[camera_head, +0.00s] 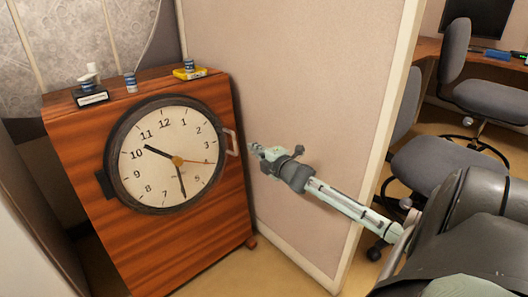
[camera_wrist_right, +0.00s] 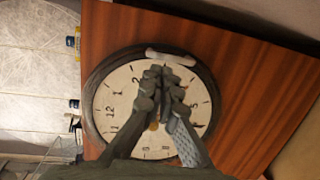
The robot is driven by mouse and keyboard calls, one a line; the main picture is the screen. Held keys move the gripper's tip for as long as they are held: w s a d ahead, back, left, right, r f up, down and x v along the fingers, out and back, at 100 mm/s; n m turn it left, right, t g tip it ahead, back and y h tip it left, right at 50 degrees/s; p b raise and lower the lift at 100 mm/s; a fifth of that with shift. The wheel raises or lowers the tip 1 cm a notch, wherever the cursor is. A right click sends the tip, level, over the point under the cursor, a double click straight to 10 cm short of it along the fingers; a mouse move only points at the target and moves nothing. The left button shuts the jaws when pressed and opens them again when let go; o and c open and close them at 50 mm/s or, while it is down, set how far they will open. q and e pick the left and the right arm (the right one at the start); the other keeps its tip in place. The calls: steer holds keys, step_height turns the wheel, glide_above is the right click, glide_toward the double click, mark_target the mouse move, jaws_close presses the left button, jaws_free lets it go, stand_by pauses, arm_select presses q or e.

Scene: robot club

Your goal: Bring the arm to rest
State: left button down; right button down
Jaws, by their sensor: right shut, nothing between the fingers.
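My right arm reaches in from the right in the head view. Its gripper (camera_head: 254,149) is shut and empty, a little to the right of the white handle (camera_head: 232,142) on the clock's rim, with a small gap between them. In the right wrist view the shut fingers (camera_wrist_right: 166,74) lie in front of the clock face (camera_wrist_right: 115,80), with their tips close to the white handle (camera_wrist_right: 170,57). My left gripper does not show.
The round clock (camera_head: 145,185) is on the front of a wooden cabinet (camera_head: 100,225). Small jars and boxes, one yellow (camera_head: 189,73), sit on its top. A beige partition (camera_head: 290,70) stands behind my right gripper. Grey chairs (camera_head: 440,165) and a desk (camera_head: 428,47) are at right.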

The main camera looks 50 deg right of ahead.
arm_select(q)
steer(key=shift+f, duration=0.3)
arm_select(e)
steer(key=s, duration=0.3)
steer(key=shift+s+d+r, duration=0.2)
steer(key=shift+s+r, duration=0.15)
steer(key=s+a+f+m+g, duration=0.35)
steer(key=s+a+f, duration=0.2)
steer(key=f, duration=0.25)
steer(key=s+a+f+m+g, duration=0.2)
steer(key=s+a+f+m, duration=0.3)
steer(key=f, duration=0.4)
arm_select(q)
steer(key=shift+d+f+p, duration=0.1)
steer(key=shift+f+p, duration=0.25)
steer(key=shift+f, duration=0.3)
arm_select(e)
steer(key=s+a+f+m+g+y, duration=0.1)
steer(key=s+a+f+m+g, duration=0.1)
steer(key=s+a, duration=0.6)
steer(key=s+a+f+m+g+y, duration=0.1)
steer(key=s+a+f+m+g, duration=0.2)
steer(key=s+a+f+g, duration=0.2)
steer(key=s+a+f, duration=0.1)
steer(key=s+a, duration=0.2)
steer(key=a, duration=0.2)
steer(key=shift+s, duration=0.2)
steer(key=shift+a+f, duration=0.1)
